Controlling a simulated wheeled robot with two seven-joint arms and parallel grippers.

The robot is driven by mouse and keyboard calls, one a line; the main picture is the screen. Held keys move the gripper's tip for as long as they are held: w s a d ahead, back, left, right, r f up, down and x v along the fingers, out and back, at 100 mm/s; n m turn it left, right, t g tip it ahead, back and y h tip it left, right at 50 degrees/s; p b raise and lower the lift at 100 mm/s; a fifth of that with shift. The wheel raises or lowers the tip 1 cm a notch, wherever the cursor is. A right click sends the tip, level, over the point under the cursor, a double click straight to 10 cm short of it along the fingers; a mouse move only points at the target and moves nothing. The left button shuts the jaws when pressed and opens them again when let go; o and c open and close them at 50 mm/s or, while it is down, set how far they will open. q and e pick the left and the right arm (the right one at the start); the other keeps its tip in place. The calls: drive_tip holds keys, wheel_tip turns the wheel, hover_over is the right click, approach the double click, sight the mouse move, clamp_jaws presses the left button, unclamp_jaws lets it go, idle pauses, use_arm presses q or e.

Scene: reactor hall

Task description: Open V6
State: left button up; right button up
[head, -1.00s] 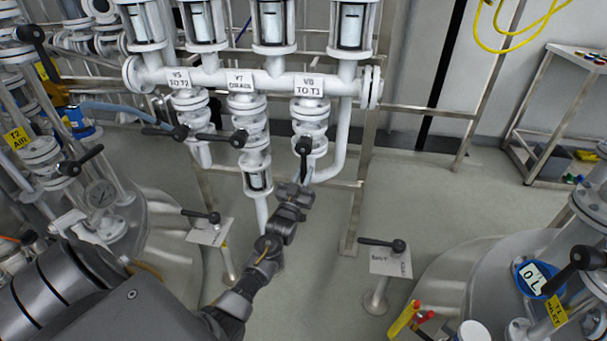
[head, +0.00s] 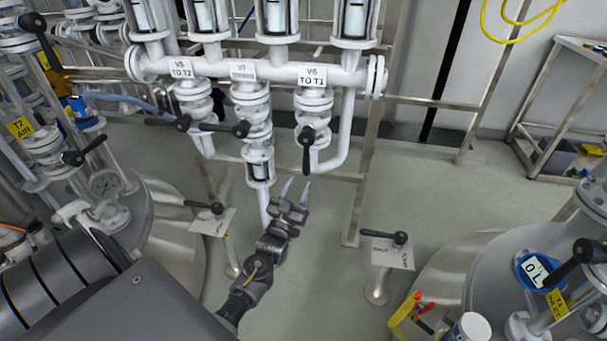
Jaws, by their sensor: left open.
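The V6 valve (head: 313,103) hangs under the white manifold, below the label "V6 TO T1" (head: 312,76). Its black lever handle (head: 306,150) points straight down along the pipe, with its round hub at the top. My left gripper (head: 296,188) is just below and slightly left of the handle's lower end in the picture. Its two pale fingers are spread apart and point up, with nothing between them. The fingers appear apart from the handle, though the depth gap is hard to judge. My right gripper is not in view.
V5 (head: 183,123) and V7 (head: 241,129) have black levers pointing sideways, left of V6. Two pedestals with levers stand below, one left (head: 213,221) and one right (head: 393,253). A tank top with a T1 INLET tag (head: 557,302) is at lower right.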

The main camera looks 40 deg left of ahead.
use_arm(q)
drive_tip(key=shift+v, duration=1.3)
